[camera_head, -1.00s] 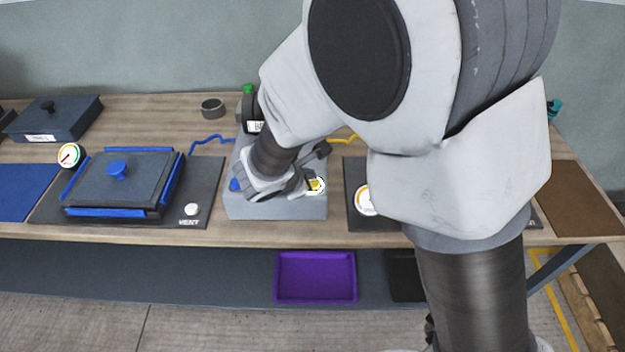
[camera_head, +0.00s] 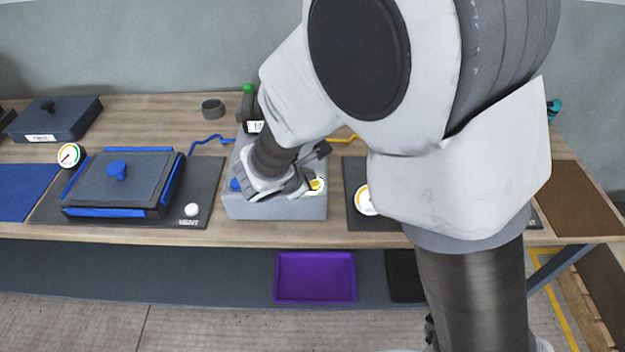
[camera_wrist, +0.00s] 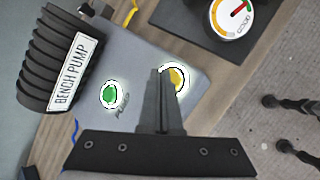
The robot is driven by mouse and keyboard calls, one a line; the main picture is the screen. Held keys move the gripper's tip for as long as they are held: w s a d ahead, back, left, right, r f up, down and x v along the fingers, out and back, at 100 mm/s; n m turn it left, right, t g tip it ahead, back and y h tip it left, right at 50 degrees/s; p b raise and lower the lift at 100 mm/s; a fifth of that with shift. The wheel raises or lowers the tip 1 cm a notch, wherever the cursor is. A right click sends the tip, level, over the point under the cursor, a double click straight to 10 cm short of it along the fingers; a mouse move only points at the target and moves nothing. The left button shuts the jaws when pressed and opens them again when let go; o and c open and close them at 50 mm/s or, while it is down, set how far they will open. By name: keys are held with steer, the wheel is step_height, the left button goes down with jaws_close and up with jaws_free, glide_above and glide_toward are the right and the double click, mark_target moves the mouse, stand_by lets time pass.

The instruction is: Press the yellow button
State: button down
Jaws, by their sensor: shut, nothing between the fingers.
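The yellow button (camera_wrist: 177,78) sits in a white ring on the grey pump box (camera_wrist: 204,62). In the head view the yellow button (camera_head: 317,185) shows at the right of the box, just right of my gripper (camera_head: 303,188). In the wrist view my gripper (camera_wrist: 168,72) is shut and empty, and its fingertips overlap the button's left part. I cannot tell whether they touch it.
A green button (camera_wrist: 110,94) is on the same box, beside the black bench pump (camera_wrist: 62,58). A blue knob (camera_head: 235,185) is at the box's left. A blue-edged mould (camera_head: 120,180) lies left; a gauge (camera_wrist: 232,18) lies right.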

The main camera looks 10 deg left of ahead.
steer(key=shift+f, duration=0.15)
steer(key=shift+f+b, duration=0.35)
steer(key=shift+b, duration=0.35)
steer(key=shift+r, duration=0.45)
step_height(320, 180, up, 6)
steer(key=p, duration=0.4)
steer(key=shift+r+p, duration=0.1)
steer(key=shift+p, duration=0.3)
